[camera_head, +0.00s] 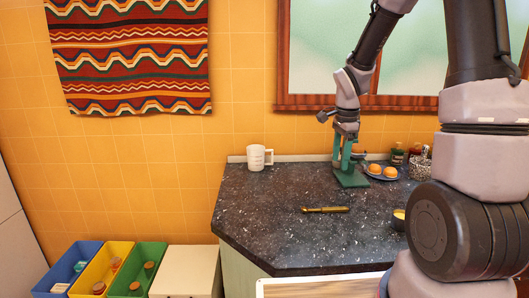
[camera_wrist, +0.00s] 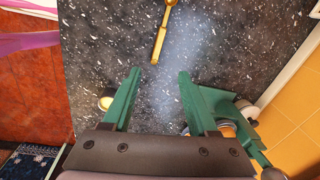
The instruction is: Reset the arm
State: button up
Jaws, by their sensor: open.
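My gripper (camera_head: 346,160) hangs from my arm over the back right of the dark speckled counter (camera_head: 265,215). Its two green fingers point down and stand apart with nothing between them. In the wrist view my gripper (camera_wrist: 159,74) is open, with bare counter between the fingertips. A flat green piece (camera_head: 352,180) shows at the foot of the fingers; I cannot tell whether it touches them. A gold-coloured utensil (camera_head: 326,210) lies on the counter in front of my gripper. It also shows beyond the fingertips in the wrist view (camera_wrist: 160,42), apart from them.
A white mug (camera_head: 259,157) stands at the counter's back left. A plate with orange round items (camera_head: 382,171), bottles (camera_head: 398,155) and a bowl (camera_head: 399,218) are on the right. Coloured bins (camera_head: 109,270) stand low at left. The counter's left front is clear.

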jog(key=s+a+r+n+t+y, duration=0.1)
jog(key=s+r+n+t+y, duration=0.1)
jog(key=s+r+n+t, duration=0.4)
jog(key=s+r+n, duration=0.5)
jog(key=s+r, duration=0.8)
jog(key=r, duration=0.2)
jog(key=shift+s+a+r+n, duration=0.25)
jog(key=shift+a+r+n, duration=0.05)
jog(key=shift+n, duration=0.1)
